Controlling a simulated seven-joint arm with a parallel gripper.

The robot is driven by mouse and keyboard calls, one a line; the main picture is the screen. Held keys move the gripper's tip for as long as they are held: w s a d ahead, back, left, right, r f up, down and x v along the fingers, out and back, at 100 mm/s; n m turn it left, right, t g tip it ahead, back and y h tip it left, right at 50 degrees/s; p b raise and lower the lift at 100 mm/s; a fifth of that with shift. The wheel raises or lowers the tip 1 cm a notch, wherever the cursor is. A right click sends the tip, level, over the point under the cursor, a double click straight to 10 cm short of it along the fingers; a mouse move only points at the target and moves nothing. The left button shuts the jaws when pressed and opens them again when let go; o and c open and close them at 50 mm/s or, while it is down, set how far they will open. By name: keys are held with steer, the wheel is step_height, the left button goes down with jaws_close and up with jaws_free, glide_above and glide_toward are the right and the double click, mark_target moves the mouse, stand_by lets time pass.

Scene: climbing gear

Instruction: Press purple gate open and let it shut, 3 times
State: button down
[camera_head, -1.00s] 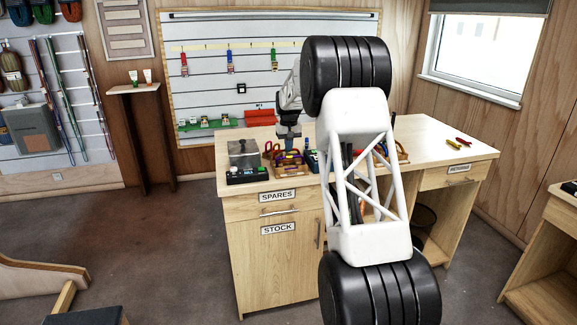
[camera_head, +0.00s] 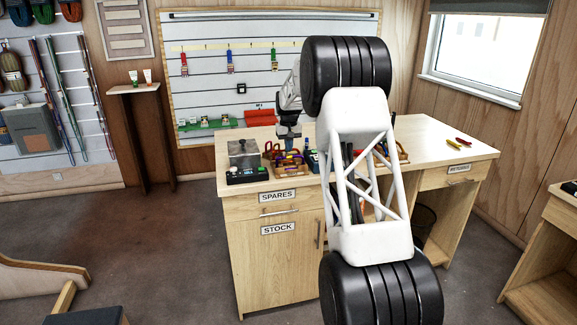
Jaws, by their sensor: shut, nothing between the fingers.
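Several coloured carabiners stand in a wooden rack (camera_head: 290,170) near the front edge of the workbench (camera_head: 440,140). A small purple-blue shape shows among them, but its gate is too small to make out. My gripper (camera_head: 289,149) points down right over the rack, close to the carabiners. It is shut and holds nothing. Whether its fingertips touch the purple carabiner cannot be told. My arm crosses the middle of the view and hides part of the bench and the things behind it.
A dark scale-like device (camera_head: 246,174) with a metal block (camera_head: 243,153) stands left of the rack. More tools stand to the right, partly behind my arm. Red and yellow items (camera_head: 459,142) lie at the bench's right. The bench's right part is mostly clear.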

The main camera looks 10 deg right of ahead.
steer(key=shift+f, duration=1.7)
steer(key=shift+r, duration=3.6)
